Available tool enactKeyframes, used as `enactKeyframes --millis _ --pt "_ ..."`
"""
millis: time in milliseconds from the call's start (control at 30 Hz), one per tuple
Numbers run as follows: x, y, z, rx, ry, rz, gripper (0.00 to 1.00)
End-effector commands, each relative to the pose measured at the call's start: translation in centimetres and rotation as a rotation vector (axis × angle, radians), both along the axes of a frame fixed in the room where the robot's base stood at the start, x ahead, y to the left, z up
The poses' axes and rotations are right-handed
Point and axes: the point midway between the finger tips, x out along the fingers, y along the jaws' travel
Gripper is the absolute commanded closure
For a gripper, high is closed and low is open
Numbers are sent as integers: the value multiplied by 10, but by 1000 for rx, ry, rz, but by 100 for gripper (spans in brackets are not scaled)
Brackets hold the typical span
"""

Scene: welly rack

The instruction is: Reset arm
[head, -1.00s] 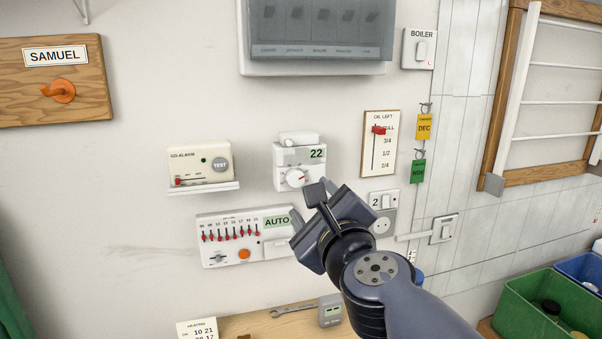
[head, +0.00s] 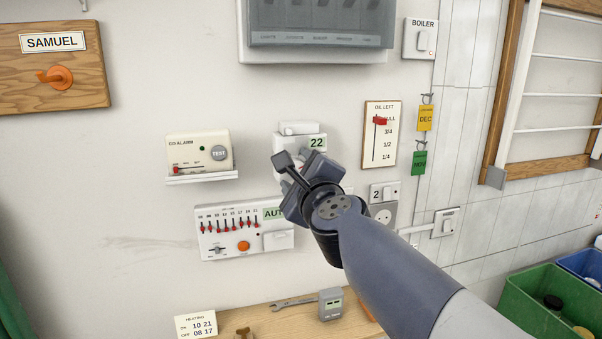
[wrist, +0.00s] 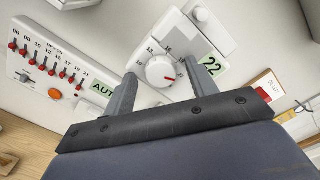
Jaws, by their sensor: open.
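My gripper (head: 296,166) is open and empty in front of the wall, in the head view covering most of the thermostat (head: 313,142) that shows 22. In the wrist view the two fingers stand apart, with the thermostat's white dial (wrist: 162,72) between and beyond them. I cannot tell how near the fingers are to the dial. The timer panel (head: 215,240) with red sliders, an orange button and an AUTO label is lower left of my gripper. My gripper hides part of that panel's right end.
A CO alarm (head: 200,152) sits on a small shelf to the left. An oil gauge (head: 380,135) and a switched socket (head: 382,205) are to the right. Below is a wooden shelf (head: 270,318) with a wrench and a grey device. Green and blue crates (head: 540,315) stand lower right.

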Motion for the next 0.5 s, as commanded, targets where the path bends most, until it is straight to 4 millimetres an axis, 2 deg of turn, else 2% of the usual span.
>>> enactKeyframes --millis 500 --pt "-1 0 0 -733 -211 1 46"
